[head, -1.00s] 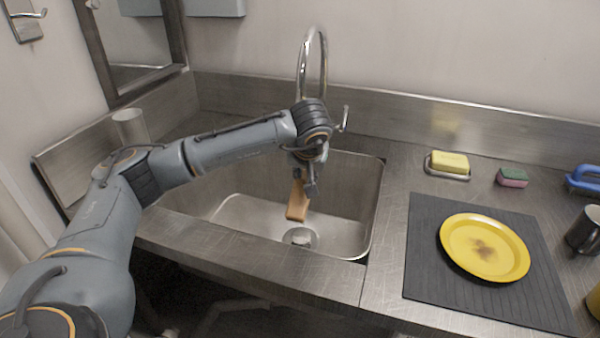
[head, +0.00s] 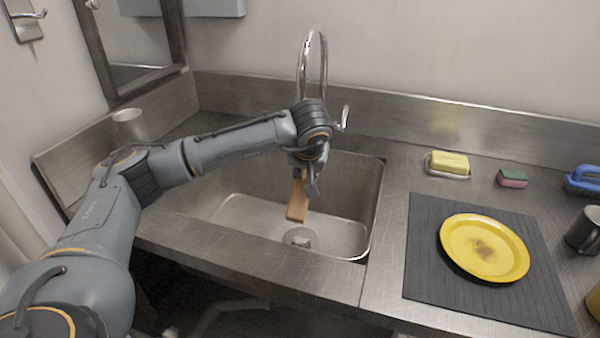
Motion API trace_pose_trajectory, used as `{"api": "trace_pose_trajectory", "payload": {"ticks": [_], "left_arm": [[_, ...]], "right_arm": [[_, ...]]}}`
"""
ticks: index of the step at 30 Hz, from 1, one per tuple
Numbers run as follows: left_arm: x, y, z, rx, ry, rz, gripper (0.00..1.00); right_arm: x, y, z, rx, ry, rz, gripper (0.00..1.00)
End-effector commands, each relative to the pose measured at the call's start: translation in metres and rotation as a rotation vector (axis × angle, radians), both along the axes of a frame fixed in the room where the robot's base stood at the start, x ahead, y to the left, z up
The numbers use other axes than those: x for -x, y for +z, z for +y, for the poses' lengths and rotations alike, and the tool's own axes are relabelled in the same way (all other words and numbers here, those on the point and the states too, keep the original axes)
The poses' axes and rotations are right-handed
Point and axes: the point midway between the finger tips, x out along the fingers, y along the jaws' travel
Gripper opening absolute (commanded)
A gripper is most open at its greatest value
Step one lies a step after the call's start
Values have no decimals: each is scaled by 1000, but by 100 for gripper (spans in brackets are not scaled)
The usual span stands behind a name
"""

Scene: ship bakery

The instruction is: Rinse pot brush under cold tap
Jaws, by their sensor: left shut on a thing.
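My left gripper (head: 307,178) points down over the sink (head: 240,212) and is shut on the pot brush (head: 297,201). The brush shows as a light wooden piece hanging tilted below the fingers, inside the basin's outline and above the drain (head: 300,237). Its bristles cannot be made out. The chrome tap (head: 313,50) arches up behind my wrist, and its lower spout is hidden by my arm. The tap lever (head: 344,118) stands just right of my wrist. No water can be seen. My right gripper is not in view.
Right of the sink, a black mat (head: 428,270) holds a stained yellow plate (head: 484,247). Behind it are a yellow soap (head: 450,162) on a dish, a sponge (head: 512,178), a blue-handled brush (head: 583,180) and a dark mug (head: 584,229). A pale cup (head: 130,126) stands at left.

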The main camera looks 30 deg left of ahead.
Motion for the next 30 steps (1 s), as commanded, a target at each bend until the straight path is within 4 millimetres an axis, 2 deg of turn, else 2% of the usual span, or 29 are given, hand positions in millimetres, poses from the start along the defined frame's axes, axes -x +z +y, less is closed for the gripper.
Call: {"api": "trace_pose_trajectory", "payload": {"ticks": [16,30], "left_arm": [[34,36,-24,-1,-1,-2,0],[39,39,-27,0,0,-1,0]], "right_arm": [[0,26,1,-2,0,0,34],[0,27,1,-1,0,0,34]]}}
